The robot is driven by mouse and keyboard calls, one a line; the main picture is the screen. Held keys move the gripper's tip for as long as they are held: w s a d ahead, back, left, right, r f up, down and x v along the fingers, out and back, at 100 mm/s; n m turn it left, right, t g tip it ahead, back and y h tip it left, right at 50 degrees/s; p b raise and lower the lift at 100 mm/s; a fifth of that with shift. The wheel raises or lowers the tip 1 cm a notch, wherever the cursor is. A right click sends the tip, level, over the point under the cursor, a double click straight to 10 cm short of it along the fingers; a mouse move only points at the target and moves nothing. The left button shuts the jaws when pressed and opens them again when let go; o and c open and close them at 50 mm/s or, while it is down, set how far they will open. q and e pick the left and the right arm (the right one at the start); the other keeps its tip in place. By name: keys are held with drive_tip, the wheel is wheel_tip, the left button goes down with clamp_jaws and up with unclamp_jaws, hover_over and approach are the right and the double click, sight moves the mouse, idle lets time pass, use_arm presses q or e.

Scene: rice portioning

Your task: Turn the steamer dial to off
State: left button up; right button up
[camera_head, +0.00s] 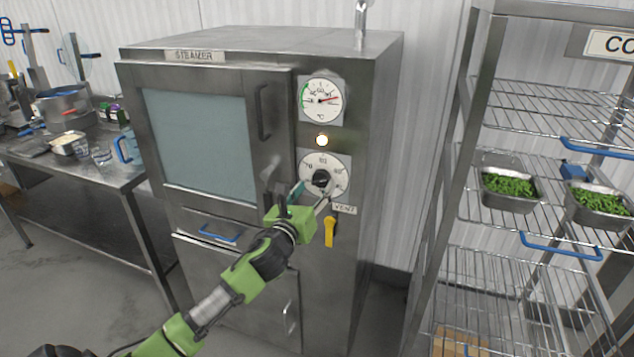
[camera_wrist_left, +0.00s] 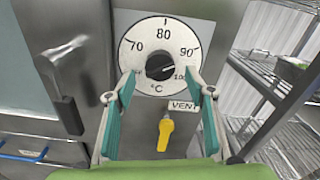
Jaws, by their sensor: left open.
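The steamer (camera_head: 260,90) is a steel cabinet with its glazed door shut. Its round white dial (camera_head: 311,160) has a black knob (camera_head: 321,178) in the middle. In the left wrist view the dial (camera_wrist_left: 140,40) carries the marks 70, 80, 90 and 100 °C, and the knob (camera_wrist_left: 160,66) has a pale pointer toward the right, between about 90 and 100. My left gripper (camera_head: 312,194) is open in front of the dial. Its two teal-padded fingers (camera_wrist_left: 160,95) stand either side of the knob, slightly below it, with nothing between them. I cannot tell whether they touch the dial face.
A gauge (camera_head: 321,100) and a glowing lamp (camera_head: 322,140) sit above the dial. A yellow vent lever (camera_head: 329,232) hangs below it, and the door handle (camera_head: 263,112) is to the left. A wire rack (camera_head: 530,130) with trays of green beans stands to the right.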

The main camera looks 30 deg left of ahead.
sight(321, 179)
use_arm(q)
drive_tip(key=shift+x, duration=1.4)
drive_tip(key=c, duration=1.1)
